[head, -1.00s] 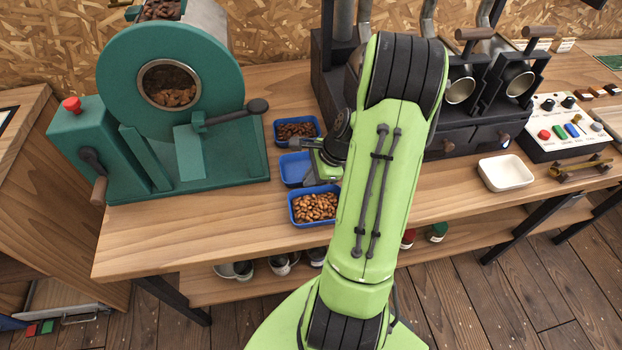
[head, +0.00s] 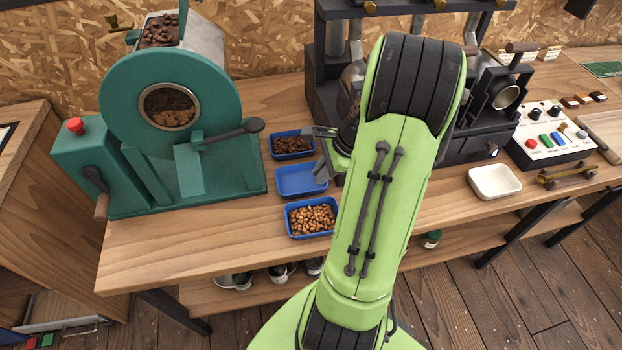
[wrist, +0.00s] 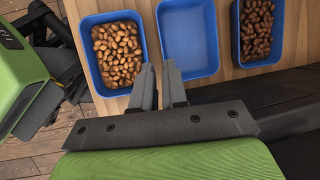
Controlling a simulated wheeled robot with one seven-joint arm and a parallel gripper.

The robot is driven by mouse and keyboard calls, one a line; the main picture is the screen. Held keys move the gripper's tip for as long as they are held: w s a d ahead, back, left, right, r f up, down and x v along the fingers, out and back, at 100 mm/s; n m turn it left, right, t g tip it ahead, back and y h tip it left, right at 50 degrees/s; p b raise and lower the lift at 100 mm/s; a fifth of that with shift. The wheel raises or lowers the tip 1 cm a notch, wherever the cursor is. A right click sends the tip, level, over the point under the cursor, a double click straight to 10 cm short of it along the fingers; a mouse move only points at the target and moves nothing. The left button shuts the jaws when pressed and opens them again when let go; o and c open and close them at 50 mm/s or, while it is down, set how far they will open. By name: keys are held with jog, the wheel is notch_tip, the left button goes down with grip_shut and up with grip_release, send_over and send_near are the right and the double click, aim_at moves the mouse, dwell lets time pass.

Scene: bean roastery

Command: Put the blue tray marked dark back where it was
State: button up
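Three blue trays stand in a row on the wooden bench. The back tray (head: 292,145) holds dark brown beans; it is at the right in the wrist view (wrist: 264,58). The middle tray (head: 300,181) is empty and shows in the wrist view (wrist: 190,38). The front tray (head: 291,222) holds lighter brown beans and is at the left in the wrist view (wrist: 97,83). I cannot read a mark on any tray. My gripper (head: 320,150) is open and empty, beside and seemingly above the right end of the middle tray. Its fingertips (wrist: 159,64) show a gap between them.
The green roaster (head: 175,120) with its handle stands left of the trays. A dark machine (head: 480,120) stands behind my arm at the right. A white dish (head: 494,182) and a control box (head: 550,132) lie further right. Bench in front of the roaster is clear.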

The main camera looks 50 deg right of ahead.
jog(key=a+r+n+h, duration=0.2)
jog(key=a+r+n, duration=1.1)
jog(key=a, duration=0.3)
jog(key=s+a+r+n+t, duration=0.1)
jog(key=s+a+r+n, duration=0.2)
jog(key=s+a+n, duration=0.5)
jog(key=n, duration=0.3)
jog(key=shift+s+r+h, duration=0.15)
jog(key=shift+s+h, duration=0.1)
jog(key=shift+h, duration=0.05)
